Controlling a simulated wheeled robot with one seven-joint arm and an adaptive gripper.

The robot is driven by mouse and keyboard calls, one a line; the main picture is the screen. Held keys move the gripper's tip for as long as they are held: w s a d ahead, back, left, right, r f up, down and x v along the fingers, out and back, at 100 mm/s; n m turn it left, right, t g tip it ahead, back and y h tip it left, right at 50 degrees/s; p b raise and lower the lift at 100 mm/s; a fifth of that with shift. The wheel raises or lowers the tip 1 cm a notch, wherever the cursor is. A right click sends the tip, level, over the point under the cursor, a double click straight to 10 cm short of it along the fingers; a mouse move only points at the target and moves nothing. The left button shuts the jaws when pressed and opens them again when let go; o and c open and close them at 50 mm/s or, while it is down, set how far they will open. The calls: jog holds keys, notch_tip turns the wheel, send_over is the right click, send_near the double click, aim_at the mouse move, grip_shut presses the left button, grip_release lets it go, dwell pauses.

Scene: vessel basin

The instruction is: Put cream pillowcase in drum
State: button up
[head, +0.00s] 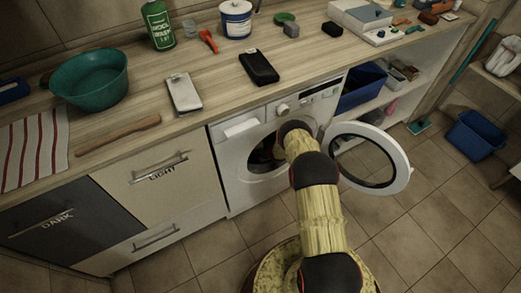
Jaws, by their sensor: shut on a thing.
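The washing machine (237,170) stands under the counter with its round door (399,164) swung open to the right. Its drum opening (256,163) is dark, with something reddish-dark just inside that I cannot make out. My arm reaches into the opening and covers most of it. My gripper is hidden behind the arm or inside the drum, so its fingers do not show. I see no cream pillowcase; anything deeper in the drum is hidden.
The open door stands close to the right of my arm. Drawers marked LIGHT (160,190) and DARK (58,222) are on the left. The counter holds a green bowl (90,80), a rolling-pin-like stick (118,134) and a black case (259,68).

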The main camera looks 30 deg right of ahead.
jog(key=shift+s+a+f, duration=0.1)
jog(key=shift+s+f, duration=0.05)
jog(key=shift+f, duration=0.2)
jog(key=o, duration=1)
jog(key=shift+s+f, duration=0.1)
jog(key=o, duration=0.5)
jog(key=shift+s+a+f, duration=0.15)
jog(key=shift+f, duration=0.05)
jog(key=shift+r, duration=0.4)
jog(key=p+v, duration=0.1)
jog(key=v, duration=0.2)
jog(key=p+v, duration=0.2)
jog(key=v, duration=0.2)
jog(key=p+v, duration=0.1)
jog(key=v, duration=0.2)
jog(key=shift+r+p, duration=0.35)
jog(key=shift+r, duration=0.2)
jog(key=shift+s+r, duration=0.4)
jog(key=shift+r, duration=0.1)
